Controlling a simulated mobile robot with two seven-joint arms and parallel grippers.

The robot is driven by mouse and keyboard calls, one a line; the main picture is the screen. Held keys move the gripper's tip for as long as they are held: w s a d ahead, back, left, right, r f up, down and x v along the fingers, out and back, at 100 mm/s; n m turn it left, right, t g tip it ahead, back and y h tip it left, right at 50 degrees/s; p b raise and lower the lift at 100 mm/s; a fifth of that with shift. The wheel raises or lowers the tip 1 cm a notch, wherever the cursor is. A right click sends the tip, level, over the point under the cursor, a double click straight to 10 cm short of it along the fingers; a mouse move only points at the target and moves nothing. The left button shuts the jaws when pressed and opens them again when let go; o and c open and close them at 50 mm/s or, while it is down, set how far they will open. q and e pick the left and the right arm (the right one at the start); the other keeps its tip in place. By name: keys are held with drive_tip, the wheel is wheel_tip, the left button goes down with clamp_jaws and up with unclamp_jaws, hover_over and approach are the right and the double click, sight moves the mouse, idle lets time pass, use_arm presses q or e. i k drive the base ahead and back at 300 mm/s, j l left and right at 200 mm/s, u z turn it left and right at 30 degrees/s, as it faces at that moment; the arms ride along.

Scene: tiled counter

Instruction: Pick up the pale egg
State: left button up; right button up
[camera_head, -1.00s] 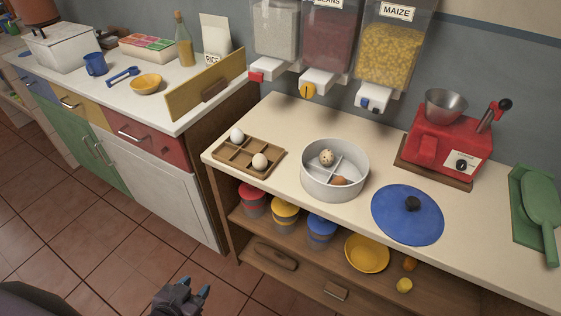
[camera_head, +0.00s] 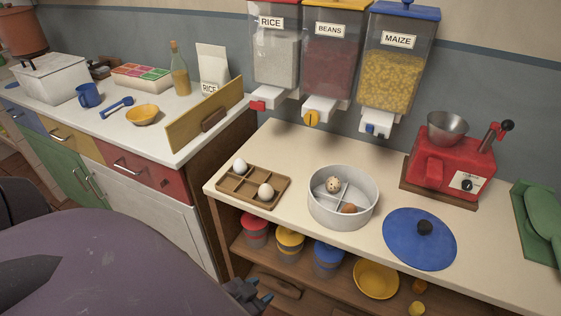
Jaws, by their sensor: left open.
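A wooden tray (camera_head: 254,202) with compartments sits at the left end of the cream counter. It holds two pale eggs: a white egg (camera_head: 240,165) in its back left compartment and a cream-white egg (camera_head: 265,191) in a front right one. A round white divided pot (camera_head: 343,211) to the right holds a speckled egg (camera_head: 333,184) and a brown egg (camera_head: 348,208). My left gripper (camera_head: 261,292) is at the bottom edge, open, low in front of the shelf and below the tray. It is partly cut off and touches no egg. My right gripper is not in view.
A blue lid (camera_head: 419,239) lies right of the pot, with a red grinder (camera_head: 452,163) behind it. Dispensers (camera_head: 331,60) hang above the counter. A wooden board (camera_head: 205,114) stands on the left counter's edge. Counter behind the tray is clear.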

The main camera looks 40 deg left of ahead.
sight(265, 192)
drive_tip(key=k+j+z, duration=0.1)
drive_tip(key=j+z, duration=0.15)
drive_tip(key=j, duration=0.15)
drive_tip(key=k+j+z, duration=0.2)
drive_tip(key=j, duration=0.2)
drive_tip(key=k+j, duration=0.15)
drive_tip(key=j, duration=0.25)
drive_tip(key=k+j+z, duration=0.15)
drive_tip(key=j, duration=0.25)
